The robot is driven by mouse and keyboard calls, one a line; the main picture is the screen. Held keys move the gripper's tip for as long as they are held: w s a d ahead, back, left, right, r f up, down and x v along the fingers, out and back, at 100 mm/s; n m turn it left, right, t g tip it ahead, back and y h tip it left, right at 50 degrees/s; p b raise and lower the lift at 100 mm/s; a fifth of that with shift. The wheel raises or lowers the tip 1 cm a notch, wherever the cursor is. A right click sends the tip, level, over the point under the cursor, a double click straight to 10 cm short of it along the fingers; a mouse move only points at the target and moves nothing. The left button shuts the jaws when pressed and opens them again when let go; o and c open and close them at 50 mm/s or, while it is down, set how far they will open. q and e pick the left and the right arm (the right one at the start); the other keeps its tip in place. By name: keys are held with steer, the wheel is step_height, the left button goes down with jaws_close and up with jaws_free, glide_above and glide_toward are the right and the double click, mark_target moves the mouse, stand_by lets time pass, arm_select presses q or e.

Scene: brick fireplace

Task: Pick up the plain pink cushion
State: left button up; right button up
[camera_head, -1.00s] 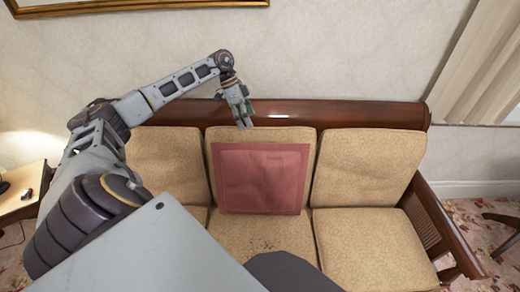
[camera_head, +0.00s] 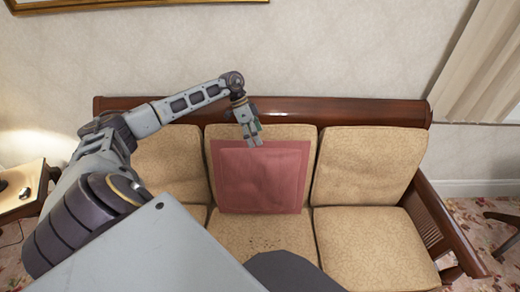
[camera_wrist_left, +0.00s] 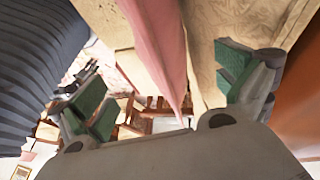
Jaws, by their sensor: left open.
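The plain pink cushion (camera_head: 260,180) leans upright against the middle back cushion of the sofa in the head view. My left gripper (camera_head: 254,142) is at the cushion's top edge, pointing down, with its fingers apart. In the left wrist view the pink cushion (camera_wrist_left: 163,45) shows edge-on between the two green-padded fingers of the left gripper (camera_wrist_left: 165,95), nearer the right finger. I cannot tell from these views whether a finger touches it. My right gripper is not in view.
The sofa (camera_head: 360,112) has a dark wooden top rail and tan cushions (camera_head: 365,165) on both sides of the pink one. A side table (camera_head: 25,190) stands at the left. The seat in front of the cushion is mostly clear.

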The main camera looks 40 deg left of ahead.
mark_target(260, 148)
arm_select(q)
steer(key=shift+d+f, duration=0.1)
steer(key=shift+f, duration=0.05)
steer(key=shift+d+f, duration=0.1)
steer(key=shift+f, duration=0.1)
steer(key=shift+d+f, duration=0.2)
steer(key=shift+f, duration=0.45)
steer(key=b+x, duration=0.1)
steer(key=x, duration=0.1)
steer(key=shift+f, duration=0.25)
steer(key=shift+d+f, duration=0.15)
steer(key=shift+f, duration=0.1)
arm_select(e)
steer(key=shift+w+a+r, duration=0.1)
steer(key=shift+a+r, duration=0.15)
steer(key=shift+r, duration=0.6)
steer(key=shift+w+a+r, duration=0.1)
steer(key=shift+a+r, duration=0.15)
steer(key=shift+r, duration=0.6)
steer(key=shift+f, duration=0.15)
arm_select(q)
steer(key=shift+f+p, duration=0.3)
steer(key=shift+p, duration=0.1)
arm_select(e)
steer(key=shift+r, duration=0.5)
arm_select(q)
steer(key=shift+r, duration=0.1)
steer(key=c, duration=1.9)
